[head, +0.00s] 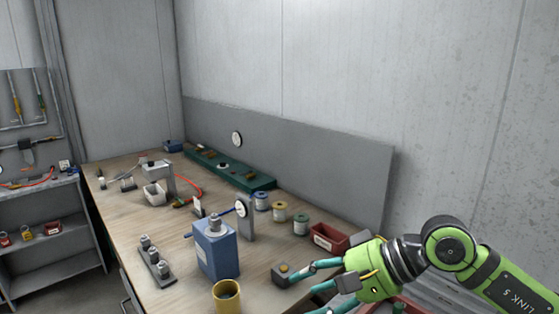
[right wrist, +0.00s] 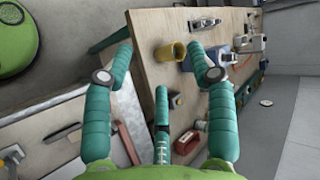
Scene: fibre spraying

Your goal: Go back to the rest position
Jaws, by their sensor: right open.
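My right gripper (head: 301,288) comes in from the right in the head view, its teal fingers over the near end of the wooden bench. In the right wrist view my right gripper (right wrist: 158,55) has its fingers spread wide, with nothing held between them. One finger overlaps a small dark box with a yellow button (head: 284,268) in the head view; whether they touch, I cannot tell. My left gripper is not in view.
The bench (head: 185,273) carries a yellow cup (head: 227,297), a blue container (head: 215,247), several spools (head: 280,211), a red bin (head: 329,238) and a green rail (head: 228,172). A grey panel (head: 330,170) stands behind. Shelves (head: 50,250) stand at left.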

